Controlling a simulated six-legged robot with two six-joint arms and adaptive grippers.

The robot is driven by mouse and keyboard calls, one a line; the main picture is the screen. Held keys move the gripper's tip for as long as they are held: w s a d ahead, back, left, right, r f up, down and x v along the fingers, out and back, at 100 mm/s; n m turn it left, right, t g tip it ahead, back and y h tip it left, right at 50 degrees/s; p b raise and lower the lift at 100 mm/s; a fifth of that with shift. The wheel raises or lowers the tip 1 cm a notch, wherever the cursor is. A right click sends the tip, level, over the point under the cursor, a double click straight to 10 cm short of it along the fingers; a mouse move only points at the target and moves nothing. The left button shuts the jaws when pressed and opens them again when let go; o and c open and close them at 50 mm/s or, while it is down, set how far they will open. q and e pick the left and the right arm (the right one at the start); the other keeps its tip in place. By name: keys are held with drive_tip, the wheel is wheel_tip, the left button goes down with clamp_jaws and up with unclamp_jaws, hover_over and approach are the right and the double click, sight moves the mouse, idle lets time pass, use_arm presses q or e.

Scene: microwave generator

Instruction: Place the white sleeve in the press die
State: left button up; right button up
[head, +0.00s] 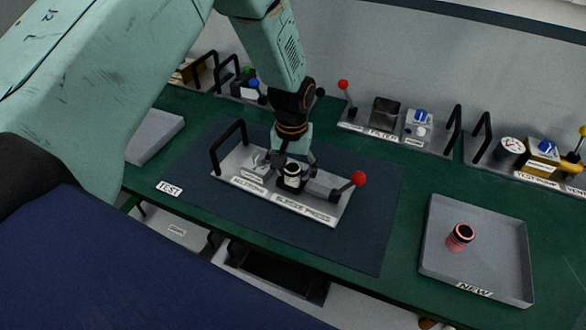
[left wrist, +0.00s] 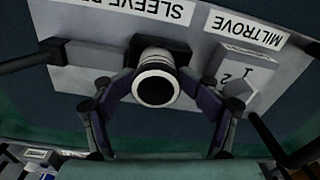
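The white sleeve (head: 292,169) stands upright at the black press die (head: 291,184) on the grey sleeve press plate (head: 262,194). In the left wrist view the sleeve (left wrist: 156,87) shows its white rim and dark bore; its lower end is hidden, so I cannot tell how deep it sits. My left gripper (head: 292,163) points down over the sleeve, one finger on each side. In the left wrist view the left gripper (left wrist: 157,82) looks open, with narrow gaps beside the sleeve. My right gripper is not in view.
A red-knobbed lever (head: 347,185) is right of the die, and a black handle (head: 228,147) stands at the plate's left. A grey NEW tray (head: 495,230) holds a pink-and-black part (head: 460,237). A filter station (head: 385,130) stands behind. The dark mat (head: 375,225) is clear at right.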

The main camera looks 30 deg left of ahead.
sight(292, 165)
use_arm(q)
drive_tip(key=shift+s, duration=0.25)
drive_tip(key=shift+w, duration=0.15)
drive_tip(key=shift+r, duration=0.1)
drive_tip(key=shift+r, duration=0.25)
wheel_tip(292, 165, up, 13)
drive_tip(key=shift+w+f, duration=0.15)
drive_tip(key=shift+w, duration=0.05)
drive_tip(key=shift+s, duration=0.15)
idle(0.6)
